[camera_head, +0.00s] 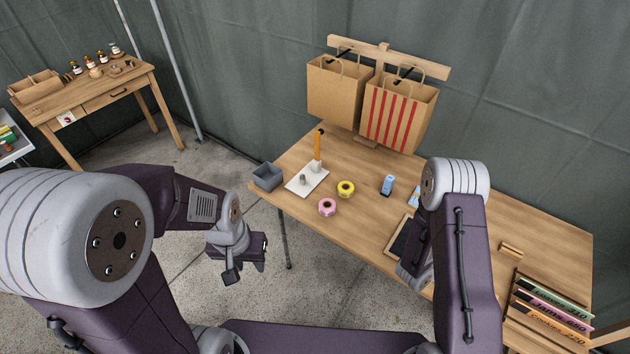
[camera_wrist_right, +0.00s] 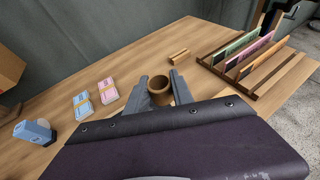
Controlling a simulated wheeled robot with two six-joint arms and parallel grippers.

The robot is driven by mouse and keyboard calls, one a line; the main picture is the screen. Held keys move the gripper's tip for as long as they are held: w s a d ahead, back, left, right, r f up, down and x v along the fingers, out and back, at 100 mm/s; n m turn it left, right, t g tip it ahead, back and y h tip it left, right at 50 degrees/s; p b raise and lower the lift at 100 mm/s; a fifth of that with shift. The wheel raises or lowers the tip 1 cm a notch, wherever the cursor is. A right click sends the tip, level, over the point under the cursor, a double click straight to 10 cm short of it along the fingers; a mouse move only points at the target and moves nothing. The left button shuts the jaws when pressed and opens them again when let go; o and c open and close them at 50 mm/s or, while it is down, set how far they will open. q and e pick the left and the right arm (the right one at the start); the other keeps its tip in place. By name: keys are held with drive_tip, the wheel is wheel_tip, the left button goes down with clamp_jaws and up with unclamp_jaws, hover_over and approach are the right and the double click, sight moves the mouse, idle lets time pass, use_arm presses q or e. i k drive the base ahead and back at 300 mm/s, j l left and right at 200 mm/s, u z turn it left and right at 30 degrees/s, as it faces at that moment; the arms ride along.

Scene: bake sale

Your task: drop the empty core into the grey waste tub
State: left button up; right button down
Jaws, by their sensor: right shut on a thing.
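The empty core (camera_wrist_right: 160,86) is a short brown ring. In the right wrist view it sits between the two grey fingers of my right gripper (camera_wrist_right: 159,92), which is shut on it above the wooden table. In the head view my right arm hides the core and the fingertips. The grey waste tub (camera_head: 267,177) is a small open box at the table's left corner, far to the left of my right gripper. My left gripper (camera_head: 246,270) hangs over the floor in front of the table's left end, fingers apart and empty.
A white board (camera_head: 307,183) with an orange upright stands beside the tub. Yellow (camera_head: 346,189) and pink (camera_head: 327,207) tape rolls and a blue device (camera_head: 388,184) lie on the table. Paper bags (camera_head: 335,90) hang behind. A card rack (camera_head: 550,308) stands at the right.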

sight(273, 182)
drive_tip(key=i+j, duration=0.2)
drive_tip(key=j, duration=0.2)
drive_tip(key=i+j, duration=0.15)
drive_tip(key=j, duration=0.25)
drive_tip(key=i+j, duration=0.2)
drive_tip(key=j, duration=0.2)
drive_tip(key=i+j, duration=0.15)
drive_tip(key=j, duration=0.25)
drive_tip(key=i+j, duration=0.2)
drive_tip(key=j, duration=0.2)
drive_tip(key=i+j, duration=0.15)
drive_tip(key=j, duration=0.25)
